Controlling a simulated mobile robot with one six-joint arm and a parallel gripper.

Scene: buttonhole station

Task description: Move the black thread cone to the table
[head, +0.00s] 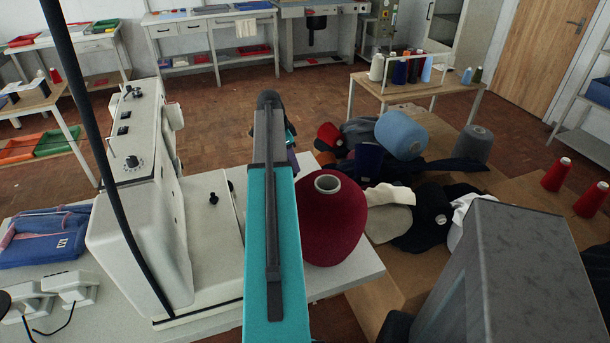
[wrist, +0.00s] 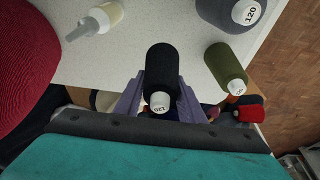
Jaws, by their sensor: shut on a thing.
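In the wrist view, the black thread cone (wrist: 161,68) is between the two purple fingers of my gripper (wrist: 159,98), which is shut on it. Its pale end with a 120 label faces the camera. The white table top (wrist: 120,62) shows behind and around the cone. I cannot tell whether the cone touches it. In the head view my teal arm hides the cone and most of the gripper; the white table (head: 345,278) shows to the right of the arm.
A big dark red cone (head: 330,220) stands on the white table beside my arm. Near the held cone are a green cone (wrist: 225,64), a grey cone (wrist: 228,12) and a small bottle (wrist: 96,21). A sewing machine (head: 140,200) stands left.

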